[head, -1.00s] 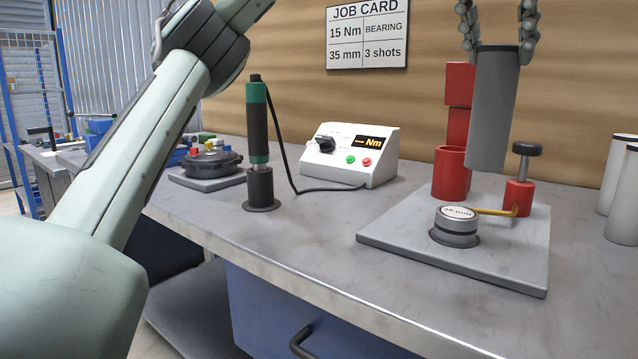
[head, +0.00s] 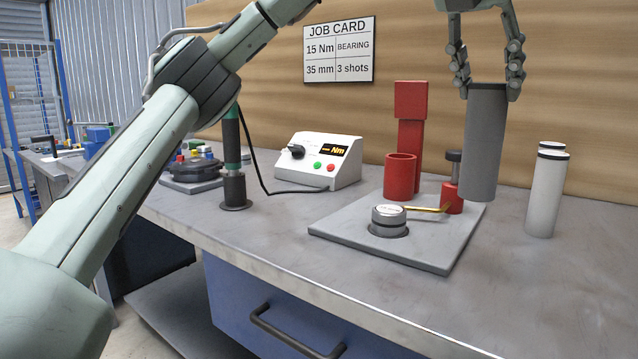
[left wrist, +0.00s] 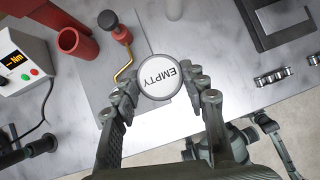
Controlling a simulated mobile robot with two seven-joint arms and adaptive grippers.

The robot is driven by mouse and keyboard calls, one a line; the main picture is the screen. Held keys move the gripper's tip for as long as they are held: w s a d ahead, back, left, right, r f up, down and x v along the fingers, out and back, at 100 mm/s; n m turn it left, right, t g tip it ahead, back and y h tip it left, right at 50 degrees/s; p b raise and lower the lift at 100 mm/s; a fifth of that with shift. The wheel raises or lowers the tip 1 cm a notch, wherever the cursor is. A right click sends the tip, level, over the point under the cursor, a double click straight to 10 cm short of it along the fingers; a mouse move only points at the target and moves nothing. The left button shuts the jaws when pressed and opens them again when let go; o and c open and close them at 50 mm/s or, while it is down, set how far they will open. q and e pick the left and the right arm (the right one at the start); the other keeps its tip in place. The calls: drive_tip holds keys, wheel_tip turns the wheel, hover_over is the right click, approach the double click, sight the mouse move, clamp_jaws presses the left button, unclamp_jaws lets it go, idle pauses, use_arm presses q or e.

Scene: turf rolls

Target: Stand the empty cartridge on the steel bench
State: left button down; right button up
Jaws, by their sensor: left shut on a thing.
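My left gripper (head: 490,88) is shut on the top of a grey cylinder, the empty cartridge (head: 484,145). In the left wrist view the cartridge's white top (left wrist: 159,77) reads EMPTY, between the fingers of the left gripper (left wrist: 158,92). The cartridge hangs nearly upright; its lower end overlaps the right edge of the grey plate in the head view, and I cannot tell its exact height above the bench. The steel bench (head: 270,240) runs across the picture. My right gripper is not in view.
A grey plate (head: 340,229) carries a red grease stand with an open red cup (head: 400,177), a brass nozzle and a round bearing (head: 388,219). White cylinders (head: 545,195) stand to the right. A white control box (head: 320,160) is behind. The front right bench top is clear.

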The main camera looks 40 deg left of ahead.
use_arm(q)
drive_tip(key=d+f+p, duration=0.1)
drive_tip(key=d+f, duration=1)
drive_tip(key=shift+s+d, duration=0.2)
drive_tip(key=shift+d, duration=0.15)
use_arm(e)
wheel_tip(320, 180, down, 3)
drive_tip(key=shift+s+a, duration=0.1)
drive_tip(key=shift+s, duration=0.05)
use_arm(q)
drive_tip(key=shift+f, duration=0.15)
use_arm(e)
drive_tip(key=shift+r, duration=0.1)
